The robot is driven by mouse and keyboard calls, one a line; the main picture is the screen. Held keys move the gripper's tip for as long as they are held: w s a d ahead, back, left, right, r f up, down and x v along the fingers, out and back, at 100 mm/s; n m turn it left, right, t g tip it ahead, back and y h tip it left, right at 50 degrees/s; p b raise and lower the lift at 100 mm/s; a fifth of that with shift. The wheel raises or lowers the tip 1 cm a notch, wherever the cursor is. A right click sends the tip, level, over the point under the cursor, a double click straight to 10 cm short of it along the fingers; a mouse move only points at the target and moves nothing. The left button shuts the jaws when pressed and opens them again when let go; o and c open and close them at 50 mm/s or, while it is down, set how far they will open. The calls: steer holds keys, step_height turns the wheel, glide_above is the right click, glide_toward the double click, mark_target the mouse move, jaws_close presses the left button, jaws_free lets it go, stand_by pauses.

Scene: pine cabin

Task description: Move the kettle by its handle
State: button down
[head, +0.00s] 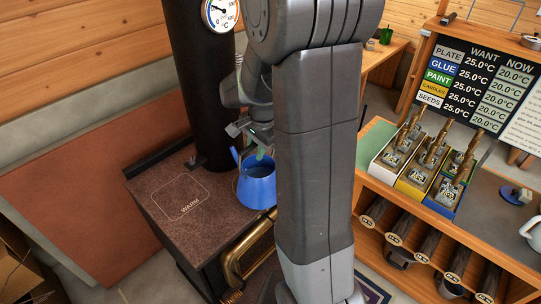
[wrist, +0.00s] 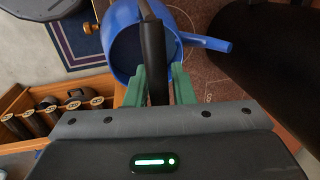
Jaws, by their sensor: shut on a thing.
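The blue kettle (head: 257,186) is on or just above the dark stove top, near its right edge, partly hidden behind my arm in the head view. In the wrist view the kettle (wrist: 122,40) is seen from above with its spout to the right. Its dark handle (wrist: 154,50) runs between the green fingers of my gripper (wrist: 157,88). The gripper is shut on the handle. In the head view my gripper (head: 258,150) is above the kettle. I cannot tell whether the kettle's base touches the stove.
The stove top (head: 160,215) has an outlined square marked WARM (head: 184,196), which is empty. A black stovepipe (head: 203,90) rises behind it. A brass rail (head: 247,250) runs along the stove's front. A wooden shelf unit (head: 440,240) with several trays stands at the right.

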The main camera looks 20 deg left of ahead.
steer(key=shift+w+a+r, duration=0.1)
steer(key=shift+w+a, duration=0.1)
steer(key=shift+a, duration=0.25)
steer(key=shift+w+a+r, duration=0.1)
steer(key=shift+w+a, duration=0.1)
steer(key=shift+a, duration=0.25)
steer(key=shift+w+a+f, duration=0.1)
steer(key=shift+a+f, duration=0.1)
steer(key=shift+a, duration=0.05)
steer(key=shift+f, duration=1.65)
steer(key=shift+f, duration=0.2)
steer(key=c, duration=1.2)
jaws_free()
steer(key=shift+d, duration=0.1)
steer(key=shift+c, duration=0.2)
steer(key=r, duration=0.4)
steer(key=d+r, duration=0.1)
steer(key=r, duration=0.3)
steer(key=s+d+r, duration=0.1)
steer(key=r, duration=0.3)
steer(key=shift+d+p, duration=0.1)
steer(key=shift+p, duration=0.25)
steer(key=shift+o, duration=0.5)
